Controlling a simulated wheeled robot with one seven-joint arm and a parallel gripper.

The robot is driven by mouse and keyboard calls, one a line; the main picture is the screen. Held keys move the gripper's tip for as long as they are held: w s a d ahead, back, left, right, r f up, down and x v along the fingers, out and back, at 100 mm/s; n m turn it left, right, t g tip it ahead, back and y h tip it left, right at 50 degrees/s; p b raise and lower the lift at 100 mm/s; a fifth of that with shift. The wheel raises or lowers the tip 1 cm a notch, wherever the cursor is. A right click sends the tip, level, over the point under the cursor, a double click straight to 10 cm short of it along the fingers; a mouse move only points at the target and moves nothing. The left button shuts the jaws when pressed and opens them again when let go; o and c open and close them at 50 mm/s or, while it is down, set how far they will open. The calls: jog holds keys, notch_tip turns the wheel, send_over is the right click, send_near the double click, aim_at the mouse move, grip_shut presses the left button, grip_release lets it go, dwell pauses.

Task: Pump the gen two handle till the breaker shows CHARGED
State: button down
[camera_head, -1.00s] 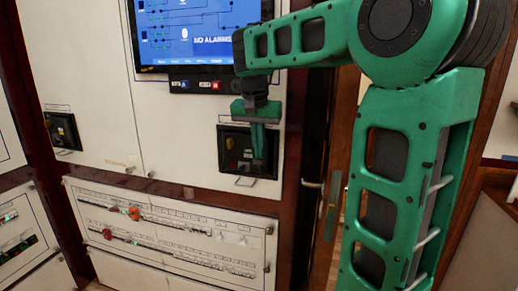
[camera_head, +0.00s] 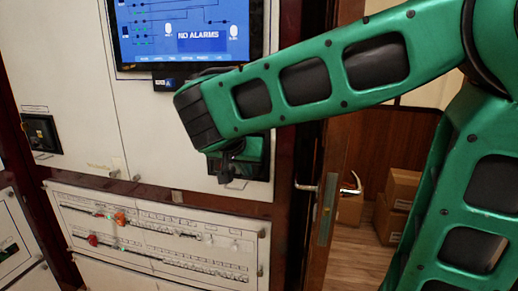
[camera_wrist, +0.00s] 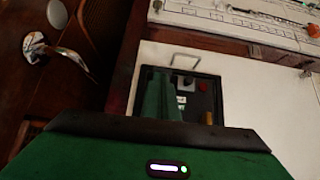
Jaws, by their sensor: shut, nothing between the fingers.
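A black breaker unit (camera_head: 258,158) sits in the right cream panel, mostly hidden behind my arm in the head view. In the wrist view the same unit (camera_wrist: 213,88) appears turned over, with dark and red controls, a small white label and a brass-coloured part low on its right. I cannot read the label or a charge flag, and I cannot pick out the pump handle for certain. My gripper (camera_wrist: 160,92) is shut and empty, its green fingers in front of the unit's left part in the wrist view. Whether it touches anything is unclear.
A second black unit (camera_head: 40,134) is in the left panel. A screen (camera_head: 180,35) above reads NO ALARMS. A breaker row panel (camera_head: 150,235) lies below. At right are a door handle (camera_head: 330,187) and cardboard boxes (camera_head: 400,190) beyond the open doorway.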

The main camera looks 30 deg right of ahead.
jog(key=shift+s+a+f, duration=0.1)
jog(key=shift+s+f, duration=0.1)
jog(key=shift+f, duration=0.45)
jog(key=shift+r, duration=0.15)
jog(key=w+r+v, duration=0.1)
jog(key=v, duration=1.1)
jog(key=shift+s+d+r, duration=0.2)
jog(key=shift+r, duration=0.1)
dwell(0.9)
